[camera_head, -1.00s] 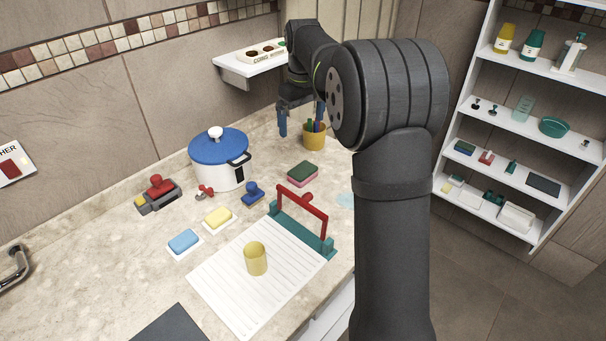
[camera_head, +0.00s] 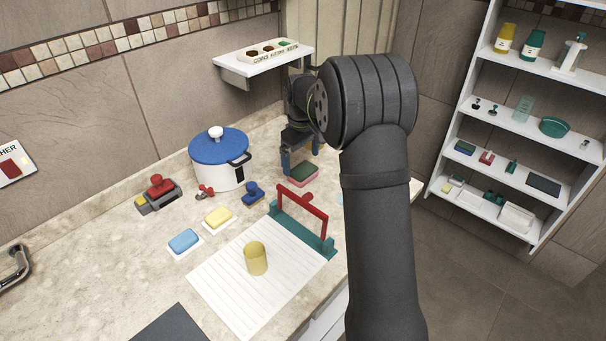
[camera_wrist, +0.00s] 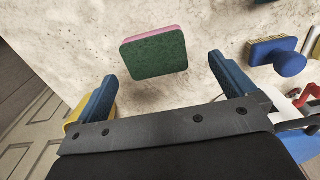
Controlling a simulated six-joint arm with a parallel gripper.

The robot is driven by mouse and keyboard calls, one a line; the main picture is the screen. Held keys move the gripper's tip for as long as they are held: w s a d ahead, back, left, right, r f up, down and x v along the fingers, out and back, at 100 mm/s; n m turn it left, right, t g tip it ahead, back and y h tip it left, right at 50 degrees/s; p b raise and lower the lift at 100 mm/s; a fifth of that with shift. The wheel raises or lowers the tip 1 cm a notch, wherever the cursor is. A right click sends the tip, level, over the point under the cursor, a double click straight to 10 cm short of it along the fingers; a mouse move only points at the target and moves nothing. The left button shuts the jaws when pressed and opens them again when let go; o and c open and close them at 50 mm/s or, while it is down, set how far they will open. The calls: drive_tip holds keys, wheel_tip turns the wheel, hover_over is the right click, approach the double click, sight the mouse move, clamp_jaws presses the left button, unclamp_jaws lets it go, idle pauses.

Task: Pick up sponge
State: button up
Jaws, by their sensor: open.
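The sponge (camera_head: 303,174), green on top and pink below, lies flat on the counter behind the red-handled teal tool. In the wrist view the sponge (camera_wrist: 155,55) shows its green face with a pink edge, ahead of and between the two blue fingers, touching neither. My gripper (camera_wrist: 163,88) is open and empty. In the head view my gripper (camera_head: 302,164) hangs just above and behind the sponge, with one blue finger to its left.
A white pot (camera_head: 219,163) with a blue lid stands to the left. A blue brush (camera_head: 252,193) and a teal tool with a red handle (camera_head: 302,215) are close by. Yellow (camera_head: 218,217) and blue (camera_head: 184,242) soap bars lie nearer.

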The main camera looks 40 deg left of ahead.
sight(303, 170)
drive_tip(key=f, duration=0.5)
drive_tip(key=shift+w+f, duration=0.1)
drive_tip(key=shift+w, duration=0.25)
drive_tip(key=shift+c, duration=0.4)
drive_tip(key=c, duration=0.9)
